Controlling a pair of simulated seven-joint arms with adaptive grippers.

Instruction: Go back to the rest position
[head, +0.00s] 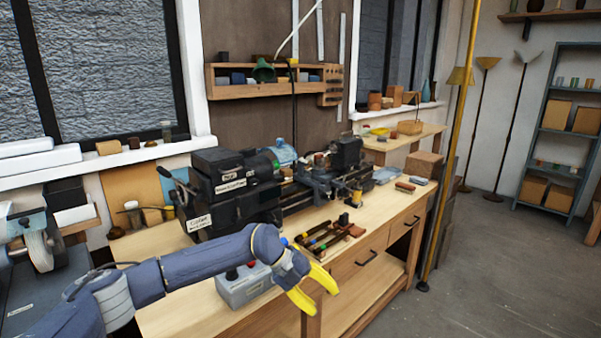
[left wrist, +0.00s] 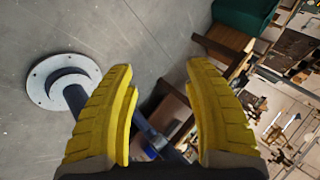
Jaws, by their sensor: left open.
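My left gripper (head: 314,291) is in the head view, with yellow fingers, at the front edge of the wooden workbench (head: 190,306). Its arm comes in from the lower left. In the left wrist view its two yellow fingers (left wrist: 165,100) stand apart with nothing between them. Behind the fingers are floor and part of my own base and column. My right gripper is in neither view.
A grey box with a red button (head: 243,286) stands on the bench close behind my left arm. A wooden rack with coloured handles (head: 328,237) and a dark lathe (head: 240,185) are farther back. A yellow pole (head: 452,150) rises at right. The floor (head: 500,270) is clear there.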

